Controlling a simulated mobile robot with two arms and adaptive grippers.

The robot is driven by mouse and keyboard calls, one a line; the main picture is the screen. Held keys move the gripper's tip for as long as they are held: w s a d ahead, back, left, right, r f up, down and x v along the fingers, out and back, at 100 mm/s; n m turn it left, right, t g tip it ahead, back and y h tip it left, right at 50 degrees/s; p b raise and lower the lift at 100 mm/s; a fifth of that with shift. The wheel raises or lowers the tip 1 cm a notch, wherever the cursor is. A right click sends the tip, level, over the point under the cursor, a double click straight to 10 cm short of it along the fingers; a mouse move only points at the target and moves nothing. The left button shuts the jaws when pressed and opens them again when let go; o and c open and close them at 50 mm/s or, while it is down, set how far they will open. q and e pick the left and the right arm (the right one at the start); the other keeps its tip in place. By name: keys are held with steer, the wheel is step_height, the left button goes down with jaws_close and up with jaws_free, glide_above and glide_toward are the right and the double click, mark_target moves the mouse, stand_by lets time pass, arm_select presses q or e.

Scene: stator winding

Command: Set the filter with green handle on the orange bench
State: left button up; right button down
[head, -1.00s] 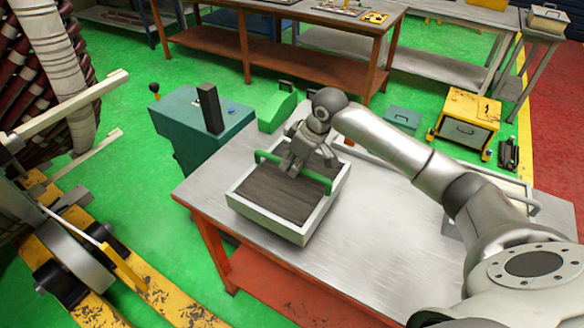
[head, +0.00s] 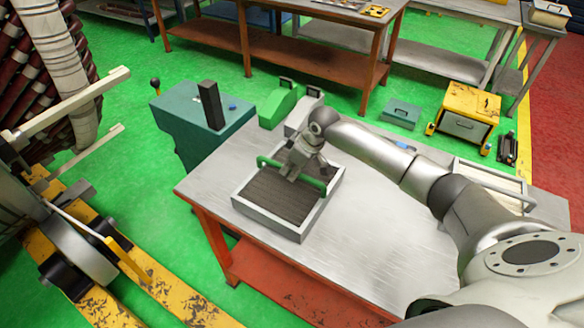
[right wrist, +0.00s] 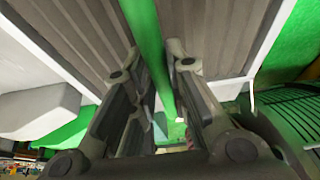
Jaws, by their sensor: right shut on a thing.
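The filter with green handle (head: 288,218) has a pale square frame and a dark grey ribbed face. It is low at the left end of the bench (head: 365,235), which has a steel top and orange legs. The filter looks flat and appears to be on the top, though its underside is hidden. My right gripper (head: 293,173) is shut on the green handle (head: 270,163). The right wrist view shows its fingers (right wrist: 157,72) on both sides of the green bar (right wrist: 147,30). My left gripper is not in view.
A second pale-framed filter (head: 490,180) lies at the bench's right end, partly behind my arm. A teal cabinet (head: 200,130) stands beyond the left edge. A green case (head: 278,105) and yellow cabinet (head: 468,118) are behind. The bench's front middle is clear.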

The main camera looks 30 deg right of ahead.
steer(key=c, duration=1.8)
jaws_free()
steer(key=shift+f, duration=0.1)
steer(key=shift+c, duration=0.2)
steer(key=o, duration=0.4)
steer(key=b+v, duration=0.2)
steer(key=v, duration=1)
steer(key=shift+s, duration=0.1)
